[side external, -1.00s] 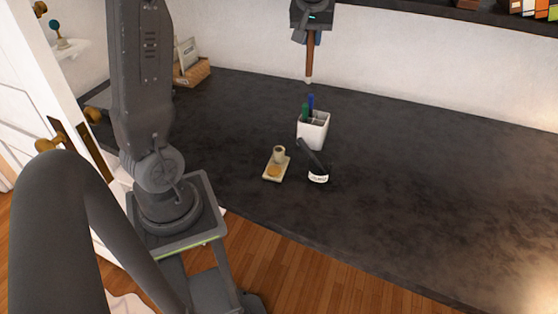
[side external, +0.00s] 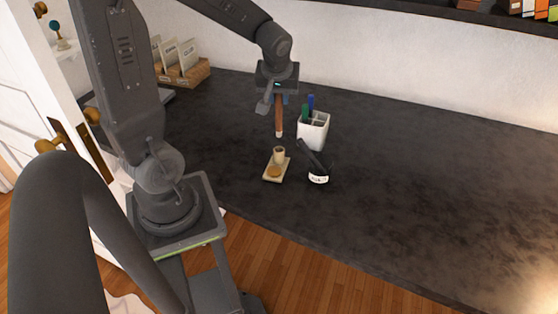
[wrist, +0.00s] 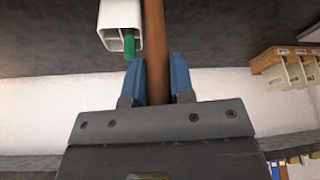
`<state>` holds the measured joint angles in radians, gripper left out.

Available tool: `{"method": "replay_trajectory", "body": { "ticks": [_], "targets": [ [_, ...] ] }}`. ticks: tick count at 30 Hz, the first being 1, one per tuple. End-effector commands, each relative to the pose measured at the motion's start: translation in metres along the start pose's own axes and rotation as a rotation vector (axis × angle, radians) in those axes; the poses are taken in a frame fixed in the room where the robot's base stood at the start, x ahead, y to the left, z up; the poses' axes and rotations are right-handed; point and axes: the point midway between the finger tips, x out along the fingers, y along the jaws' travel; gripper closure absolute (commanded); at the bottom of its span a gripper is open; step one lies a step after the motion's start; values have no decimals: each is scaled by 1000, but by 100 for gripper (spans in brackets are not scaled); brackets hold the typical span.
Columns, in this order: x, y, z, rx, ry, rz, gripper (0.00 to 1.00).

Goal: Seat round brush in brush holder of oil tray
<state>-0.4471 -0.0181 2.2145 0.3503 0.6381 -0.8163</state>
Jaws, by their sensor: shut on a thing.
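The round brush (side external: 279,117) has a brown handle and a pale tip, and hangs upright with the tip down. My gripper (side external: 279,97) is shut on its upper part; in the wrist view the blue fingers (wrist: 158,80) clasp the brown handle (wrist: 155,45). The oil tray (side external: 270,178) is a small beige tray on the dark table. Its brush holder (side external: 279,155) is a short cup at the tray's back end. The brush tip is above the holder and apart from it. The tray is not visible in the wrist view.
A white pen cup (side external: 314,133) with green and blue pens stands right of the brush; it also shows in the wrist view (wrist: 120,16). A dark item with a white label (side external: 318,178) lies right of the tray. A wooden card rack (side external: 182,73) is at back left. The right table is clear.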

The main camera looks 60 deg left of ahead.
Motion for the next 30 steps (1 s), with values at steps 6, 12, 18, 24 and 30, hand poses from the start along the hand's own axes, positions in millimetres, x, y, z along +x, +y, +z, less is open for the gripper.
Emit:
{"method": "replay_trajectory", "body": {
  "ticks": [6,12,18,24,30],
  "targets": [
    [34,0,15,2,-4,-1,100],
    [53,0,22,1,-1,1,100],
    [78,0,33,2,-3,0,100],
    [83,0,35,0,0,3,100],
    [84,0,35,1,0,2,100]
  ]
}}
